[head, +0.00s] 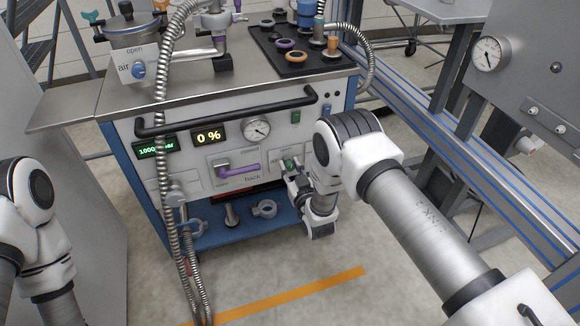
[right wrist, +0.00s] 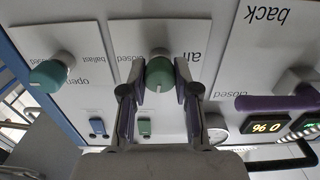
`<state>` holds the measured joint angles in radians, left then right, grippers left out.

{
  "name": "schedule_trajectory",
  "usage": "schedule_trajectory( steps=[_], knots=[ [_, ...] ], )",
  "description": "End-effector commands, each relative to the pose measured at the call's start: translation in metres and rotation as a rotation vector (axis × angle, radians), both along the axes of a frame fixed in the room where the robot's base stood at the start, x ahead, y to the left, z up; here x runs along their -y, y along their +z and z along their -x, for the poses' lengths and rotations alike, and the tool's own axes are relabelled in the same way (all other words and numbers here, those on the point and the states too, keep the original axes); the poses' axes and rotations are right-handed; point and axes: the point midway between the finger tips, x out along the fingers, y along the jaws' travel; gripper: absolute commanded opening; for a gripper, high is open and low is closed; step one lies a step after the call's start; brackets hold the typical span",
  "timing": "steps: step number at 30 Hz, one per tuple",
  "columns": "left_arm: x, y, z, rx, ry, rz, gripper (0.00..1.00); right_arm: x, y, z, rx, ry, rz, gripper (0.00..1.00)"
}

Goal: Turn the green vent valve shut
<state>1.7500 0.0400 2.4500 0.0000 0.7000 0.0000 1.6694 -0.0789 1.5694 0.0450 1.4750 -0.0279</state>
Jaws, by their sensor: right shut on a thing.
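The green vent valve (head: 288,162) is a small round knob on the cart's white front panel, right of the purple-handled lever. In the right wrist view the green knob (right wrist: 159,72) sits on its own white label plate, whose text is upside down and partly covered. My right gripper (head: 295,177) reaches the panel from the lower right. In the right wrist view its two fingers (right wrist: 160,88) are closed on the knob's sides. The exact turn of the knob is hard to read. My left arm shows at the left edge, but its gripper is out of view.
A similar teal knob (right wrist: 52,74) on the ballast plate is beside the valve. The purple lever (head: 238,171) is on the other side. A black handrail (head: 225,112) runs above. A ribbed metal hose (head: 163,130) hangs in front of the cart. Floor in front is clear.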

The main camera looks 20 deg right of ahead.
Motion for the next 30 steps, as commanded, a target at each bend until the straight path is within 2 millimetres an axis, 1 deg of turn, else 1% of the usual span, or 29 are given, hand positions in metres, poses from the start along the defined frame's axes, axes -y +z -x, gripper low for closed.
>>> schedule_trajectory(
  steps=[1,30],
  knots=[
    [0.000,0.002,0.000,0.000,0.000,0.000,0.87,0.000,0.003,-0.002,0.004,0.000,-0.033,0.00],
    [0.000,0.024,0.000,0.000,0.000,0.000,0.87,0.001,0.004,-0.003,-0.024,0.004,-0.942,0.00]
  ],
)
